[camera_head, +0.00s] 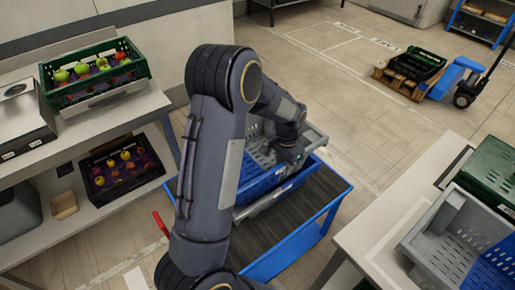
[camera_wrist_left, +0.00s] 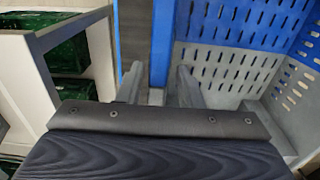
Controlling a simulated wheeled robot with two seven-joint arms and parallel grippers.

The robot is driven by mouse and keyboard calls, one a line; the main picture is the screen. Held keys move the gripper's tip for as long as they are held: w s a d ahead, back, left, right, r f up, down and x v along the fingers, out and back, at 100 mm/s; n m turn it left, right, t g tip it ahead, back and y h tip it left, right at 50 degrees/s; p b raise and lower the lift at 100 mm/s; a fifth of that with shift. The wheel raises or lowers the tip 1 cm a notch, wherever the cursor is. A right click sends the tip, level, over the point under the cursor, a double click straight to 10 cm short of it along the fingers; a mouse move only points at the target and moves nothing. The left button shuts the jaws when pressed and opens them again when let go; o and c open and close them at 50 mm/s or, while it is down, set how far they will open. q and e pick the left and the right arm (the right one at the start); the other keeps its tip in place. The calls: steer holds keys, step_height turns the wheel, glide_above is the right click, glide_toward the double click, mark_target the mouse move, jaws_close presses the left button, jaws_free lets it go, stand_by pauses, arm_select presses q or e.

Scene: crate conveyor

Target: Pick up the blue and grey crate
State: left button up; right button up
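A blue and grey crate (camera_head: 262,182) with slotted walls sits on the blue-framed conveyor (camera_head: 335,200), partly hidden behind my left arm. In the left wrist view the crate's slotted inside (camera_wrist_left: 228,72) fills the right half. My left gripper (camera_head: 291,152) is at the crate's right rim in the head view. In the wrist view its two fingers (camera_wrist_left: 158,88) are spread apart, with a narrow blue and grey rim between them and visible gaps on both sides. How deep the rim sits between the fingers I cannot tell. My right gripper is not in view.
Another grey and blue crate (camera_head: 447,222) and a green crate (camera_head: 490,165) are on the right table. A green fruit crate (camera_head: 138,68) and a dark fruit crate (camera_head: 153,168) are on the left shelves. A pallet jack (camera_head: 455,78) stands at the back; floor lies clear between.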

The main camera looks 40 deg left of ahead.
arm_select(q)
jaws_close()
stand_by(1.1)
